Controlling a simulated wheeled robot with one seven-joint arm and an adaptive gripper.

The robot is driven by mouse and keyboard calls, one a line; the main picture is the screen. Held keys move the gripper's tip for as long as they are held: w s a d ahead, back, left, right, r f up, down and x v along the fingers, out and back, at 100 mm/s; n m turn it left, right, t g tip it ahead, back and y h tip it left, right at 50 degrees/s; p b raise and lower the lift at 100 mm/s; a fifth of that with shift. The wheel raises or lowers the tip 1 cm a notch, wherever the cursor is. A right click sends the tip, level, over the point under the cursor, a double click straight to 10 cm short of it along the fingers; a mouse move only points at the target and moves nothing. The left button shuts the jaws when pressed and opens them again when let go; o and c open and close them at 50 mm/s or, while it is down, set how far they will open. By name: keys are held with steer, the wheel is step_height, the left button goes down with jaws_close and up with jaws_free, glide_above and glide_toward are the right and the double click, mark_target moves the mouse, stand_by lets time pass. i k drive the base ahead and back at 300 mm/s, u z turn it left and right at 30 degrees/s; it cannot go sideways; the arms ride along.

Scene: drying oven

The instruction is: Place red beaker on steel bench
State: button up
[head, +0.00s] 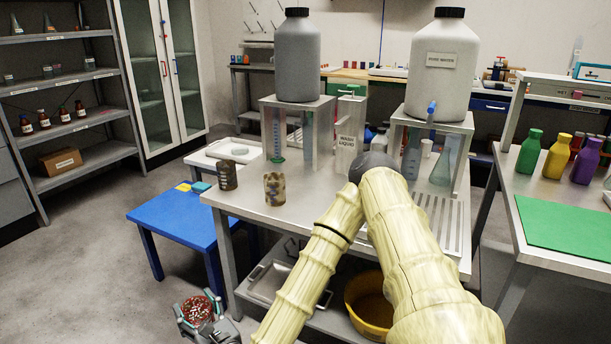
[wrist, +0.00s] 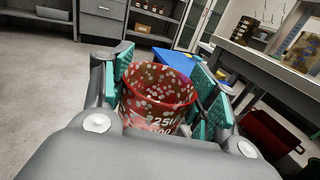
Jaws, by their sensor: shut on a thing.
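The red beaker (wrist: 158,95) has pale speckles and white volume marks. My gripper (wrist: 160,92) is shut on it, with teal pads on both sides of the beaker in the wrist view. In the head view, my gripper (head: 199,312) and the red beaker (head: 197,308) are low at the bottom left, over the floor and left of the bench. The steel bench (head: 320,215) stands in the middle, its top higher than the beaker. Its edge also shows at the right of the wrist view (wrist: 270,78).
On the bench's left part stand a dark beaker (head: 227,176) and a brownish patterned beaker (head: 274,188). A grey jug (head: 297,60) and a white jug (head: 441,65) stand on raised stands. A blue table (head: 165,216) adjoins the bench's left. The bench's front middle is clear.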

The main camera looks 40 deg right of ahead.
mark_target(303, 209)
steer(key=u, duration=0.7)
steer(key=i, duration=1.55)
steer(key=z, duration=2.95)
